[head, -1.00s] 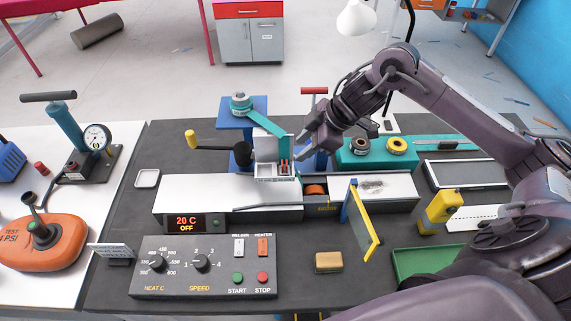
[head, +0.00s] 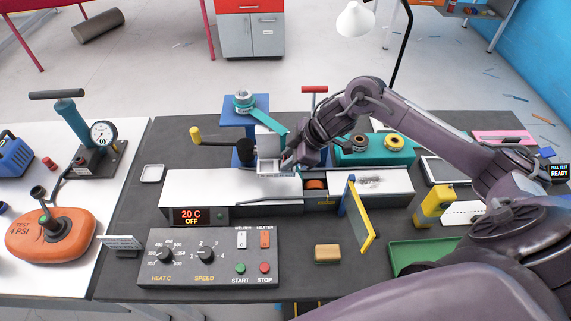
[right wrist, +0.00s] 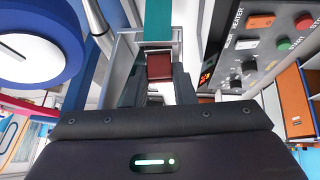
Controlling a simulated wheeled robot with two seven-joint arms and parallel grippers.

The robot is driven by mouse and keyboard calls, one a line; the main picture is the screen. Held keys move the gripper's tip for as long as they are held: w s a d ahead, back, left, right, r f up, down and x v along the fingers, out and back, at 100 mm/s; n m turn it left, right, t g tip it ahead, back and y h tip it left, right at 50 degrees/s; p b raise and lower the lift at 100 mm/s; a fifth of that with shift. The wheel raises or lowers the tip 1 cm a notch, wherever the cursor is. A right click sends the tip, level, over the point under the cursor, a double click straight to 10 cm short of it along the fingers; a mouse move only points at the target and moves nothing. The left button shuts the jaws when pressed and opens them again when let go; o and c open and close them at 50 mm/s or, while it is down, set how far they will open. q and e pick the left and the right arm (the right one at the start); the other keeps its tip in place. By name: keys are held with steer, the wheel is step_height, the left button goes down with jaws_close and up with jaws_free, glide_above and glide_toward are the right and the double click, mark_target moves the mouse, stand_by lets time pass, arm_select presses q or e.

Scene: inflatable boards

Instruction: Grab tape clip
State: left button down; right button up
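The tape clip (right wrist: 159,67) is a small dark red block at the end of a teal tape strip (right wrist: 163,22) in the right wrist view. In the head view, the teal tape (head: 270,127) runs from its roll (head: 244,101) down to a white holder (head: 268,144); my right gripper hides the clip there. My right gripper (head: 286,162) is at the holder's right side. In the right wrist view its two dark fingers (right wrist: 160,88) stand apart, one on each side of the clip's line. I cannot tell whether they touch it. My left gripper is out of view.
The white welder bed (head: 240,190) lies under the holder, with an orange roller (head: 316,184) beside it. A yellow hinged panel (head: 360,218) stands up at the right. The control box (head: 208,258) and a tan block (head: 327,253) are in front.

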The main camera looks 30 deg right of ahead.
jaws_close()
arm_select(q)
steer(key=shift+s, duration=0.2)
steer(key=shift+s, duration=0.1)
arm_select(e)
steer(key=shift+r, duration=0.1)
